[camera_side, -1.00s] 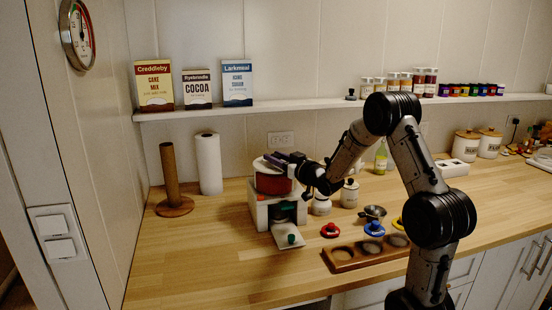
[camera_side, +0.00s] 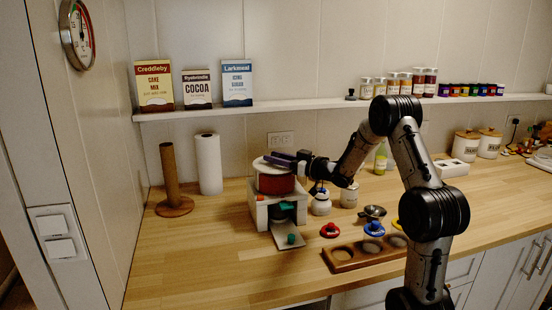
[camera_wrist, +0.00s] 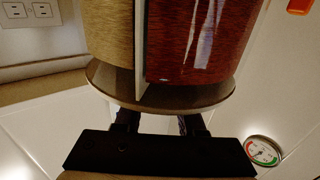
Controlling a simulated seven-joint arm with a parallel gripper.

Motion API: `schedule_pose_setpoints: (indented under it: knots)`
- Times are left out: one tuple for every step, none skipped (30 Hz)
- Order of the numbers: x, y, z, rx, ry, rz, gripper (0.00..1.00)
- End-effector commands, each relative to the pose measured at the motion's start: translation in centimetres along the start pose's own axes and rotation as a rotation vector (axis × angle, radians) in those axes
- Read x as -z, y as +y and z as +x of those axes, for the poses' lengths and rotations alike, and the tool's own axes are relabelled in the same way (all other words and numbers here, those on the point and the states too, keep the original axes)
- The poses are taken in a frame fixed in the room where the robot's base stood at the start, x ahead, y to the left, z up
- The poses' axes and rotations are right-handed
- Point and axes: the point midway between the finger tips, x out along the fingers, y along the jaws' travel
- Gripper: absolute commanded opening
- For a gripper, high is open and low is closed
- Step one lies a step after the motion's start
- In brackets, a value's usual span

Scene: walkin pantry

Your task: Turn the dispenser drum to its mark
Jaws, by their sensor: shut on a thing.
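The dispenser drum (camera_side: 276,182) is red in the side view, with a pale round top (camera_side: 268,164), and sits on a white stand (camera_side: 262,214). In the wrist view the drum (camera_wrist: 205,40) shows a red part and a tan part, split by a white upright strip (camera_wrist: 140,50). An orange mark (camera_side: 260,197) is on the stand; an orange piece also shows in the wrist view (camera_wrist: 300,5), apart from the white strip. My gripper (camera_side: 284,159) is at the drum's top, shut on it. The fingers (camera_wrist: 160,124) partly hide behind the brown rim, so the exact grip is hidden.
A ramp with a green piece (camera_side: 291,239) juts from the stand's front. White jars (camera_side: 321,204), a metal cup (camera_side: 374,212), red and blue knobbed lids and a wooden holed tray (camera_side: 352,257) stand to the right. A paper roll (camera_side: 208,164) is behind left. The counter's left front is clear.

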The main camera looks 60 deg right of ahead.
Motion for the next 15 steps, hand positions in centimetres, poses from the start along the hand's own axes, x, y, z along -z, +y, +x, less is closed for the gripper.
schedule_pose_setpoints:
  knots:
    - [0.22, 0.23, 0.06, 0.026, 0.006, -0.002, 0.00]
    - [0.21, 0.23, 0.07, 0.044, 0.005, -0.004, 0.00]
    - [0.17, 0.19, 0.08, 0.066, 0.004, -0.002, 0.00]
    - [0.20, 0.16, 0.08, 0.081, 0.005, -0.003, 0.00]
    - [0.23, 0.17, 0.07, 0.092, 0.005, -0.002, 0.00]
    - [0.21, 0.16, 0.05, 0.106, 0.003, -0.002, 0.00]
    - [0.20, 0.15, 0.04, 0.113, 0.003, -0.002, 0.00]
    - [0.18, 0.12, 0.02, 0.120, 0.002, -0.002, 0.00]
    - [0.18, 0.09, 0.01, 0.127, 0.002, -0.002, 0.00]
    - [0.19, 0.08, 0.01, 0.129, 0.002, -0.001, 0.00]
    - [0.20, 0.06, 0.01, 0.131, 0.002, -0.001, 0.00]
    - [0.20, 0.05, 0.01, 0.131, 0.002, -0.001, 0.00]
    - [0.20, 0.05, 0.01, 0.131, 0.002, -0.001, 0.00]
    - [0.20, 0.04, 0.01, 0.131, 0.002, -0.001, 0.00]
    - [0.20, 0.04, 0.00, 0.131, 0.002, -0.001, 0.00]
